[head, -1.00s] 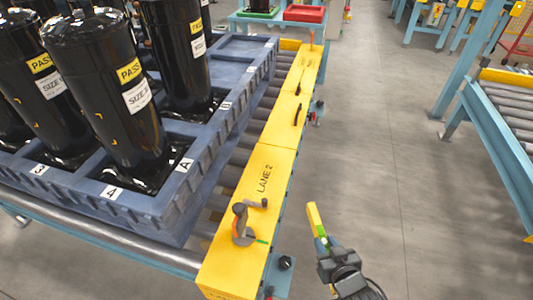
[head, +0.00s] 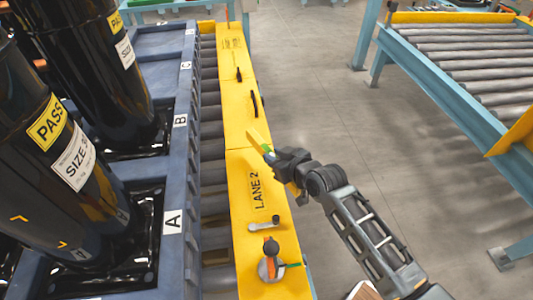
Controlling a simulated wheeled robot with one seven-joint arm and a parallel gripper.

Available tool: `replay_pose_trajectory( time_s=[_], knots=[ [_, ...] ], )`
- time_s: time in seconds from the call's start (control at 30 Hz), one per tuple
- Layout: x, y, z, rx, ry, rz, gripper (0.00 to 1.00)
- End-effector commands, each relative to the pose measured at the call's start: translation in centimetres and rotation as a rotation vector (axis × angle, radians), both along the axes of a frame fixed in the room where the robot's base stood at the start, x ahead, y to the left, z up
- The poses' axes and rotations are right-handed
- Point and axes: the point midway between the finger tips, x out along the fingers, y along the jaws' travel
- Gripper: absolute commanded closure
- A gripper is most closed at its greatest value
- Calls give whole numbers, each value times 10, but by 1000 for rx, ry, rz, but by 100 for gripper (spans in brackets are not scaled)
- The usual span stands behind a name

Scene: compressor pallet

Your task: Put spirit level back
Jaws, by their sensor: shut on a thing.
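The spirit level (head: 258,142) is a yellow bar with a green vial, seen in the head view. My gripper (head: 272,157) is shut on it, and dark jaws hide its middle. The level is over the right edge of the yellow LANE 2 rail (head: 259,182). I cannot tell whether it touches the rail.
A grey tool (head: 263,224) and a round gauge-like item with an orange top (head: 270,264) sit on the near rail. Two dark slim items (head: 253,103) lie farther along it. Black compressors stand on the blue pallet (head: 174,190) at left.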

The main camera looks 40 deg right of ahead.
Motion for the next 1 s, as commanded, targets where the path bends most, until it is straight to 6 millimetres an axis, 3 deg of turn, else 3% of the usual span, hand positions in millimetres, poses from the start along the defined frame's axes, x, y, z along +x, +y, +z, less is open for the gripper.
replay_pose_trajectory(
  time_s=[0.6,1.0],
  knots=[
    [0,0,-59,0,-2,0,100],
    [0,0,-65,0,-2,0,100]
  ],
)
